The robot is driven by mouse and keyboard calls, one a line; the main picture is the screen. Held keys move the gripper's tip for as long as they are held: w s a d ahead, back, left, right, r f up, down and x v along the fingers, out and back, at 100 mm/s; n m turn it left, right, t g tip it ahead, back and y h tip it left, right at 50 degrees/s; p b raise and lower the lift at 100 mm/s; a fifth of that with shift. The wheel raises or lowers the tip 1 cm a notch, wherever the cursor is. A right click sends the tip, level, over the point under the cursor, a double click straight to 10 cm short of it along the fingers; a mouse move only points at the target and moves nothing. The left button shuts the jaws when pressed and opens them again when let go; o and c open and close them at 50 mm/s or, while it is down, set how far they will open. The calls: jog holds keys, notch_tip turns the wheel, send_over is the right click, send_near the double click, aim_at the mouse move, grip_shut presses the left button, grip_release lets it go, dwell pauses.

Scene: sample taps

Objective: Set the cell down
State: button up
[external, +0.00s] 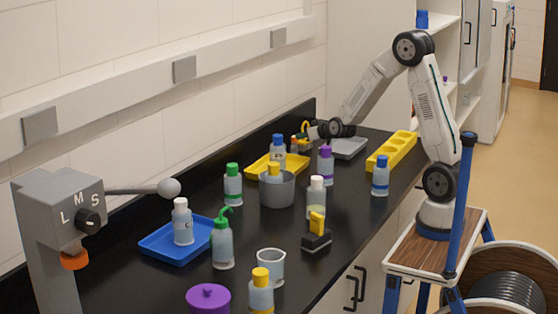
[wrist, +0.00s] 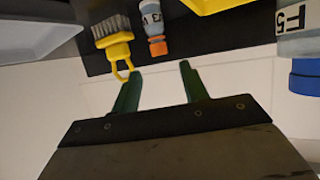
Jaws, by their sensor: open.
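My gripper (wrist: 160,68) is open and empty in the wrist view, with its two green fingers apart. A small vial with an orange cap and a printed label (wrist: 153,22) lies just beyond the fingertips, on the dark bench; it may be the cell, but I cannot tell for sure. A brush with a yellow looped handle (wrist: 117,45) is beside it, close to the left finger. In the external view my gripper (external: 306,131) is small at the far back of the bench, and the vial is hard to make out there.
A yellow tray (external: 250,170) with a blue-capped bottle (external: 278,150) is near my gripper. A grey tray (external: 348,148) and a yellow rack with holes (external: 391,150) stand to the right. Several bottles, a grey pot (external: 277,192) and a blue tray (external: 160,247) crowd the nearer bench.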

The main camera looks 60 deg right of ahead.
jog(key=v, duration=0.5)
jog(key=shift+s+a+r, duration=0.15)
jog(key=shift+s+r, duration=0.05)
jog(key=shift+s, duration=0.05)
jog(key=s+a+r+n+g+y, duration=0.4)
jog(key=s+a+r, duration=0.5)
jog(key=s+a, duration=0.45)
jog(key=s+a+f+g+y, duration=0.1)
jog(key=s+g, duration=0.5)
jog(key=s, duration=1.5)
jog(key=shift+a+f+n+g, duration=0.25)
jog(key=shift+f+n+g, duration=0.05)
jog(key=shift+f, duration=0.05)
jog(key=shift+s, duration=0.1)
